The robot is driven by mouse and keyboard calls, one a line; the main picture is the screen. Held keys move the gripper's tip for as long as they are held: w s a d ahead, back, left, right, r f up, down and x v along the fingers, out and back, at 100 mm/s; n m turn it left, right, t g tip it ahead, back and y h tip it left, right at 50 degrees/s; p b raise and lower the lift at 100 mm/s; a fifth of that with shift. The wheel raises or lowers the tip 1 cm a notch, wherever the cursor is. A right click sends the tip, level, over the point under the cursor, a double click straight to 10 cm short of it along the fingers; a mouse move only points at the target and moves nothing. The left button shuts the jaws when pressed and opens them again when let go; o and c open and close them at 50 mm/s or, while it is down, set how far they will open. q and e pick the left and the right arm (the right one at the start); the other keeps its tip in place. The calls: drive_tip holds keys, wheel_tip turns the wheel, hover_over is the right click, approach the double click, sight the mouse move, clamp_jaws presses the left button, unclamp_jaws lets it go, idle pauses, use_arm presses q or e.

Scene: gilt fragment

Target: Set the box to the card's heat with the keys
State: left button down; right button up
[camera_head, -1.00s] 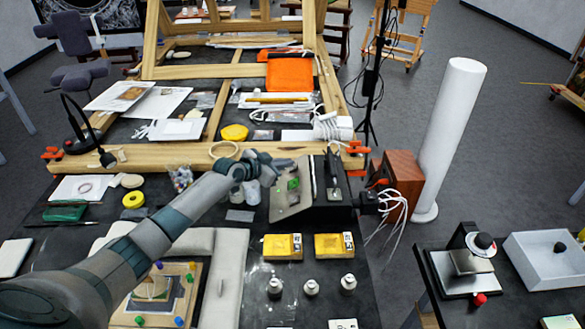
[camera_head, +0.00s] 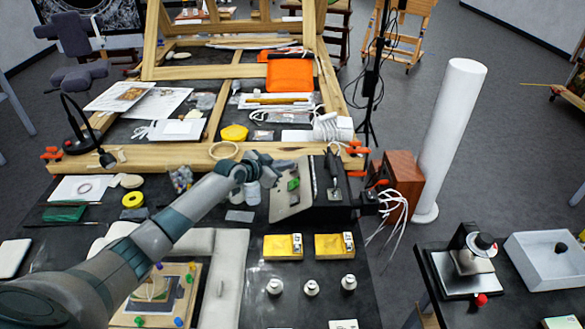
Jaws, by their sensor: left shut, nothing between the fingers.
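The box (camera_head: 325,205) is black with a sloped grey front panel (camera_head: 283,203) and stands at the middle of the dark table. A small green display (camera_head: 293,184) shows on the panel, but its reading is too small to tell. The keys are too small to make out. My left gripper (camera_head: 268,176) is shut and empty at the panel's upper left edge; I cannot tell whether it touches the panel. A pale card (camera_head: 343,324) is cut off at the bottom edge; I cannot tell whether it is the heat card. My right gripper is out of view.
A dark tool stands in a holder on the box (camera_head: 333,172). A wooden frame (camera_head: 190,155) lies behind.

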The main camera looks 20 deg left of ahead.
use_arm(q)
drive_tip(key=shift+r, duration=0.1)
drive_tip(key=shift+s+a+r+p, duration=0.2)
drive_tip(key=shift+a+r+p, duration=0.15)
drive_tip(key=shift+r, duration=0.2)
drive_tip(key=shift+r, duration=0.1)
drive_tip(key=shift+s+a+r+p, duration=0.2)
drive_tip(key=shift+a+r+p, duration=0.15)
drive_tip(key=shift+r, duration=0.3)
drive_tip(key=shift+s+a+r+p, duration=0.15)
drive_tip(key=shift+a+r+p, duration=0.1)
drive_tip(key=shift+a+r, duration=0.3)
drive_tip(key=shift+s+a+r+p, duration=0.15)
drive_tip(key=shift+a+r, duration=0.05)
drive_tip(key=shift+r, duration=0.25)
drive_tip(key=shift+s+a+r+p, duration=0.1)
drive_tip(key=shift+a+r+p, duration=0.05)
drive_tip(key=shift+r, duration=0.25)
